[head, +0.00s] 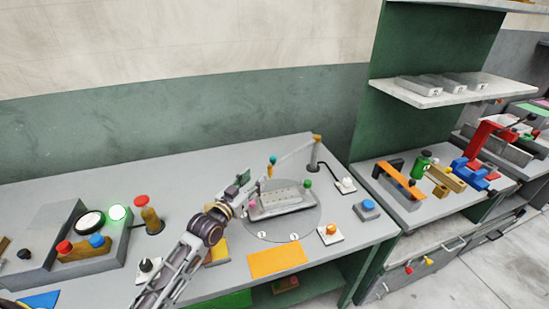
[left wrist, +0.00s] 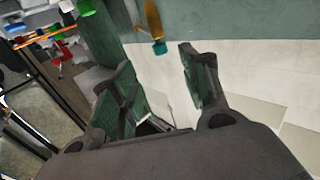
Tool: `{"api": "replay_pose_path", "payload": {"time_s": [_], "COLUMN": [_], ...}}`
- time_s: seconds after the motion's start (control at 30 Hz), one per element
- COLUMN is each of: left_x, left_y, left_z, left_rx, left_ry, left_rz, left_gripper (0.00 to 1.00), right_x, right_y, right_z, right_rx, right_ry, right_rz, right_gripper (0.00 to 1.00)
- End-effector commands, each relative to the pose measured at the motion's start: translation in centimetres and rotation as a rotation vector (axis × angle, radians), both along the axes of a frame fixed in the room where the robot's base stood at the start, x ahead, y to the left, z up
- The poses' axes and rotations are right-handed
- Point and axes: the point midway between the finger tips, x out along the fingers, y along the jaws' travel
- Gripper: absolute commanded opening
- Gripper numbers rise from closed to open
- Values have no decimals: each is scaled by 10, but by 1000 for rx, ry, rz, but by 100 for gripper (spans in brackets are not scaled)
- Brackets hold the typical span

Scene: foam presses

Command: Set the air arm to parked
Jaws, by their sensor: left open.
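The air arm (head: 294,151) is a thin grey boom running left from an orange joint on a dark post (head: 315,158) at the back right of the bench. A yellow and teal piece (head: 271,167) hangs at its left end, above the round plate. In the left wrist view, an orange piece with a teal end (left wrist: 154,28) shows beyond the fingers, apart from them. My left gripper (head: 248,186) is open and empty, left of the boom's end. Its two spread fingers also show in the left wrist view (left wrist: 160,85). My right gripper is not in view.
A grey mould (head: 281,199) with pink and green knobs sits on the round plate (head: 264,232). A yellow mat (head: 277,260), an orange button (head: 331,232) and a blue button (head: 367,208) lie nearby. A button console (head: 118,228) stands left. The back-left bench is clear.

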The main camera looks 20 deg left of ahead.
Motion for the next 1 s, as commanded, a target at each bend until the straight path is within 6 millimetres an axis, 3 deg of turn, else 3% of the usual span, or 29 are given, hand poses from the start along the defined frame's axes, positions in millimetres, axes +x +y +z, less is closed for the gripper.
{"api": "replay_pose_path", "payload": {"time_s": [0.3, 0.53, 1.0], "left_x": [0, 5, 36], "left_y": [0, -1, -8], "left_z": [0, 0, 0], "left_rx": [0, -1, 0], "left_ry": [1, 0, 1], "left_rz": [0, 0, 1], "left_gripper": [46, 46, 46], "right_x": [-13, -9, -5], "right_y": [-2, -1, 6], "right_z": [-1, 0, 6], "right_rx": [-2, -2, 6], "right_ry": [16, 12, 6], "right_rz": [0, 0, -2], "right_gripper": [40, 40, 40]}}
